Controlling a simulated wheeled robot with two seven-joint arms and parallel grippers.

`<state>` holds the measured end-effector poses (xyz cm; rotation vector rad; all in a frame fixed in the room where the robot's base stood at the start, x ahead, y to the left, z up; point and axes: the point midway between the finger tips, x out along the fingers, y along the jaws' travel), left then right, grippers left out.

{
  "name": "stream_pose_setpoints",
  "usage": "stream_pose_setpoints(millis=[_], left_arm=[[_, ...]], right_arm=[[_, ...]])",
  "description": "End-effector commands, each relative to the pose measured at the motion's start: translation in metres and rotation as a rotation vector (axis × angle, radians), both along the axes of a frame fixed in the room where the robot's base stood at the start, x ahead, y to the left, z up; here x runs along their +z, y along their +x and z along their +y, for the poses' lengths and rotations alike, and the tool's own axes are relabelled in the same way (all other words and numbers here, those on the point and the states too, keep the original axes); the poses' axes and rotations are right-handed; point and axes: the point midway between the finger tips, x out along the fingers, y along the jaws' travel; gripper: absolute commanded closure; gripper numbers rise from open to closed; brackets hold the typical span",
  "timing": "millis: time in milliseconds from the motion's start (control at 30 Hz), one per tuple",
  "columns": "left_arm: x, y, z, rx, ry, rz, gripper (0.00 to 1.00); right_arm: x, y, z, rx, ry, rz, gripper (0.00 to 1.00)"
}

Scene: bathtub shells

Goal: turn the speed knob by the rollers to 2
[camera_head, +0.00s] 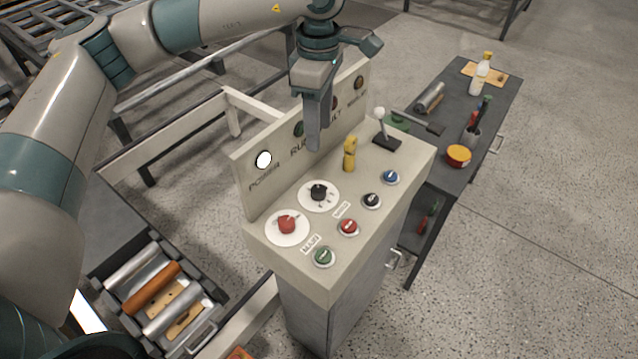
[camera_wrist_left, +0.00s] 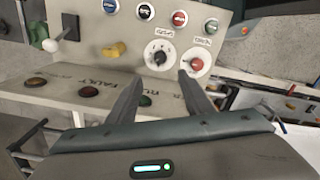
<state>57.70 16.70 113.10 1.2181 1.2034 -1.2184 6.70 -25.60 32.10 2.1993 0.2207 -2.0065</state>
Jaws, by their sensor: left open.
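A control console (camera_head: 395,165) has two knobs on round white dials. The black knob (camera_head: 319,190) has marks around its dial, too small to read. The red knob (camera_head: 287,223) is on the dial nearer the front left corner. My left gripper (camera_head: 316,140) hangs above the console, in front of its upright back panel and apart from both knobs. In the left wrist view its fingers (camera_wrist_left: 158,88) are spread and empty. There the black knob (camera_wrist_left: 159,57) shows between and beyond the fingertips, and the red knob (camera_wrist_left: 195,65) near the right fingertip. My right gripper is not seen.
Green, red, black and blue buttons (camera_head: 348,227) line the console's front. A yellow switch (camera_head: 350,153) and a white-tipped lever (camera_head: 382,125) stand behind. Rollers (camera_head: 152,287) lie in a tray at lower left. A dark side table (camera_head: 490,110) holds a bottle and tools.

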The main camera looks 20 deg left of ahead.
Motion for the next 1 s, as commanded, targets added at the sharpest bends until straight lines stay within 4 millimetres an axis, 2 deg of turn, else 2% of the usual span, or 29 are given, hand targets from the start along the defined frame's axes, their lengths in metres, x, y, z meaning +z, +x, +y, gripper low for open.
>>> stream_pose_setpoints(millis=[267,1000], left_arm=[[-0.025,-0.001,0.0,0.0,0.0,0.004,0.54],[-0.149,-0.001,0.0,0.002,0.0,0.002,0.54]], right_arm=[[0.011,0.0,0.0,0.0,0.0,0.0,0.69],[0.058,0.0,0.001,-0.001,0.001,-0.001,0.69]])
